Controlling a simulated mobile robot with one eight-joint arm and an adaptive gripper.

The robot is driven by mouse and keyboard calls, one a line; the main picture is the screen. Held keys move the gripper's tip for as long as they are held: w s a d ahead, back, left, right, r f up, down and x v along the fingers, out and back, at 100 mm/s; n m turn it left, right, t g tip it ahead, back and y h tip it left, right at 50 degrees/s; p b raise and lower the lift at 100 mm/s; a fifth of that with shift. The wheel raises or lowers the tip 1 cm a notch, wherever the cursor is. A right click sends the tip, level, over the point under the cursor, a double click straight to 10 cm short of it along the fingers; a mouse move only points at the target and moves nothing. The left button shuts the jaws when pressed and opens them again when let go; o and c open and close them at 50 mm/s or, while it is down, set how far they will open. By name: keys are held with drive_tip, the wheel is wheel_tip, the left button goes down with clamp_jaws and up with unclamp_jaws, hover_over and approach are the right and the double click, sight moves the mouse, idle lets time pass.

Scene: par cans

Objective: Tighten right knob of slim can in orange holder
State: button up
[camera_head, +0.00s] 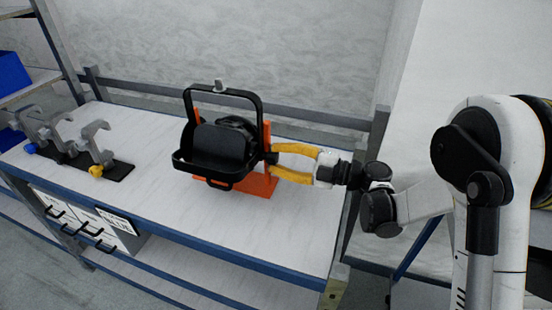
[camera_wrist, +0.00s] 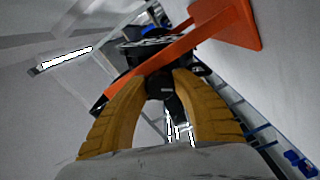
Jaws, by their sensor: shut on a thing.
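The slim can (camera_head: 220,147) is black, with a square frame and a yoke, and sits in the orange holder (camera_head: 258,184) on the workbench. My gripper (camera_head: 272,153) reaches it from the right, with its yellow fingers at the can's right side. In the wrist view the two yellow fingers (camera_wrist: 160,82) close around the dark right knob (camera_wrist: 159,85), next to the orange holder (camera_wrist: 232,22). The knob is mostly hidden between the fingertips in the head view. The can's body (camera_wrist: 140,50) shows partly behind the holder's upright.
The workbench (camera_head: 150,205) has clear room in front and left of the holder. Several grey clamps (camera_head: 95,145) stand on a black base at the far left. Blue bins (camera_head: 12,72) sit on a shelf.

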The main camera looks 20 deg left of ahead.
idle(0.3)
drive_tip(key=o, duration=1.2)
drive_tip(key=d, duration=0.8)
drive_tip(key=s+d, duration=0.1)
drive_tip(key=d, duration=0.3)
